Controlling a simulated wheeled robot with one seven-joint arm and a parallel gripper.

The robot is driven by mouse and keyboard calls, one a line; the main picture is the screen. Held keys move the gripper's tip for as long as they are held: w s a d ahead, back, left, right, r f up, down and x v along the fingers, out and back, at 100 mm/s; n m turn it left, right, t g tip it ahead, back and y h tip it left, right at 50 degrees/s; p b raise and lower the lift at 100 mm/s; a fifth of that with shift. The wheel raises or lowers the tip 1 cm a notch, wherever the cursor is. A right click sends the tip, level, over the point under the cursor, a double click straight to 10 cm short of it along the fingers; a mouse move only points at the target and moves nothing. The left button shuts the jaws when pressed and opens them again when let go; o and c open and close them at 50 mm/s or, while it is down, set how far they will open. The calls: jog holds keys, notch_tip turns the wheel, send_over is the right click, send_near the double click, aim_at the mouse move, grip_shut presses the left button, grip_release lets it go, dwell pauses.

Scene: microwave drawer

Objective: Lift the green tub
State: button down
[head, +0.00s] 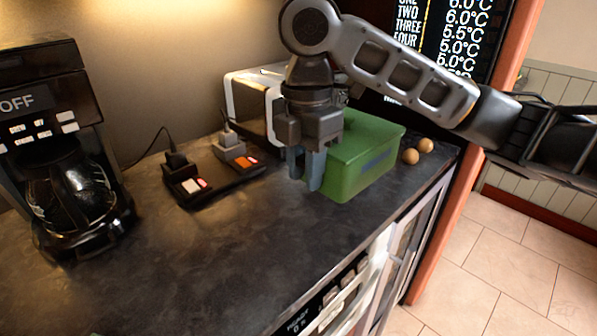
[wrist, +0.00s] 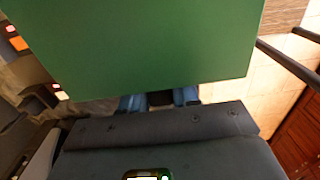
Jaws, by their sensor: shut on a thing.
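The green tub (head: 363,157) is a box with a flat top, at the right end of the dark counter in the head view. My gripper (head: 305,172) points down at the tub's left front side, with its blue fingers against that side. In the wrist view the tub's green surface (wrist: 140,45) fills the upper part of the picture. My gripper's blue fingertips (wrist: 160,102) show just below its edge and are partly hidden by it. The gripper is shut on the tub. I cannot tell for sure whether the tub's base touches the counter.
A white toaster-like appliance (head: 257,104) stands behind the tub. Two round tan balls (head: 418,151) lie to its right. A black power strip with plugs (head: 213,180) and a coffee maker (head: 62,150) stand to the left. The front middle of the counter (head: 220,250) is clear.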

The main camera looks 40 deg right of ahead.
jog(key=shift+r+p, duration=1.7)
jog(key=shift+r, duration=0.35)
